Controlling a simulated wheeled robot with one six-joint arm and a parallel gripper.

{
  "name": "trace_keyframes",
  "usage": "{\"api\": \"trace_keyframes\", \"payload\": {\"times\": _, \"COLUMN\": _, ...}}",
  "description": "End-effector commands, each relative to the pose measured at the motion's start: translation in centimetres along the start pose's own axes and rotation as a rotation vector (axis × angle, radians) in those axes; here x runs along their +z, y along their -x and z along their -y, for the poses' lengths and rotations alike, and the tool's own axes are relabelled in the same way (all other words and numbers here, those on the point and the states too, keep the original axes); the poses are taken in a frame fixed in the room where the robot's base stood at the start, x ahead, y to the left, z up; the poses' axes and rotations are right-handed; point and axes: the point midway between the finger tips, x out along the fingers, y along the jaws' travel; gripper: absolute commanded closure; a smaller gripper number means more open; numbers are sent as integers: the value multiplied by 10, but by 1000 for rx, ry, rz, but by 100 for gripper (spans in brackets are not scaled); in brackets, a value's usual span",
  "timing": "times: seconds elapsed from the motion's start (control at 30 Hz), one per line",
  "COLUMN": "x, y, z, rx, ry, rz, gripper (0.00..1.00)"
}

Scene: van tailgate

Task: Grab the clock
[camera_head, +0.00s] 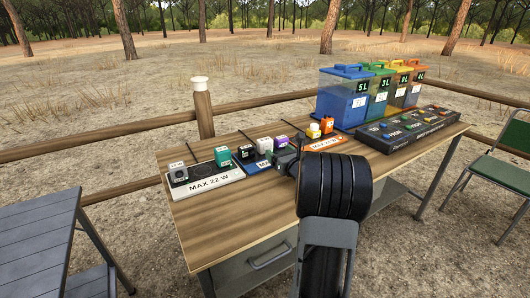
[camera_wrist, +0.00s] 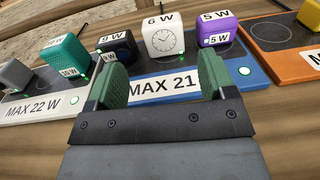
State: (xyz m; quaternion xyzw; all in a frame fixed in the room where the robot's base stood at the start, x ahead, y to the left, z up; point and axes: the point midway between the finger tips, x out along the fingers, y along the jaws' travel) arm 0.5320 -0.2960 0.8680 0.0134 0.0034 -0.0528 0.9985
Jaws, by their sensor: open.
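The clock (camera_wrist: 163,40) is a small white cube with a round clock face and a "6 W" label on top. It stands upright on the blue-edged pad (camera_wrist: 257,72) marked "MAX 21", between a black cube and a purple cube. In the head view the clock (camera_head: 264,146) is a small white block near the table's middle. My gripper (camera_wrist: 163,80) is open and empty, its green fingers spread in front of the clock and apart from it. In the head view my gripper (camera_head: 288,158) is partly hidden by my arm.
The purple "5 W" cube (camera_wrist: 216,30) and black "9 W" cube (camera_wrist: 117,47) flank the clock closely. A teal cube (camera_wrist: 68,54) stands farther left. The "MAX 22 W" pad (camera_head: 208,186) is at left, an orange pad (camera_head: 327,144) at right. Coloured bins (camera_head: 343,100) stand behind.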

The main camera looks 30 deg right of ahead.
Motion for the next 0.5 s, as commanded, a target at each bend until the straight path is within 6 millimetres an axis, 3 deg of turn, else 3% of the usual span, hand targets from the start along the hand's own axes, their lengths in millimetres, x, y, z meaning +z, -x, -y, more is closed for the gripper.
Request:
{"api": "trace_keyframes", "payload": {"times": 0.3, "x": -1, "y": -54, "z": 0, "rx": 11, "ry": 29, "rz": 10, "gripper": 23}}
{"api": "trace_keyframes", "payload": {"times": 0.5, "x": -1, "y": -76, "z": 0, "rx": 10, "ry": 28, "rz": 8, "gripper": 23}}
